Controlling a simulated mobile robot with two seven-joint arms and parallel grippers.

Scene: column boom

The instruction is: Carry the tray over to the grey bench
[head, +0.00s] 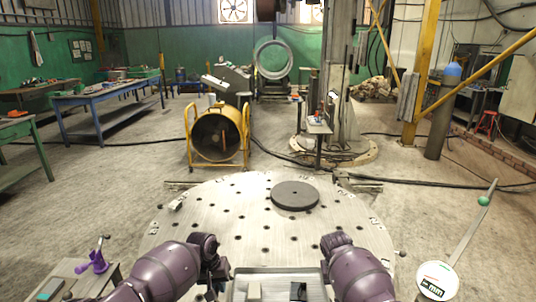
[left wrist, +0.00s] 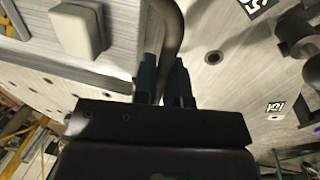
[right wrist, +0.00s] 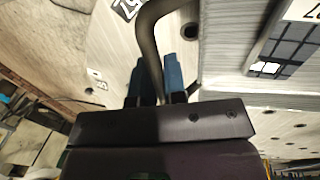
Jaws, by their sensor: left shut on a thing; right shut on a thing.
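The metal tray (head: 276,290) shows at the bottom middle of the head view, low over the round perforated table. It carries a pale block (head: 254,291) and a dark item (head: 298,291). The block also shows in the left wrist view (left wrist: 79,30). My left gripper (left wrist: 162,78) is shut on a dark curved handle at one side of the tray. My right gripper (right wrist: 155,80) is shut on the handle at the other side, beside a dark gridded panel (right wrist: 285,52). Whether the tray touches the table is unclear. I cannot tell which bench is the grey one.
A dark disc (head: 295,195) lies on the round table (head: 235,215). A small stand (head: 95,285) with a purple device (head: 97,262) is at lower left. A yellow-framed drum fan (head: 217,135), a blue-legged bench (head: 105,90) and a column lie beyond. Cables cross the floor.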

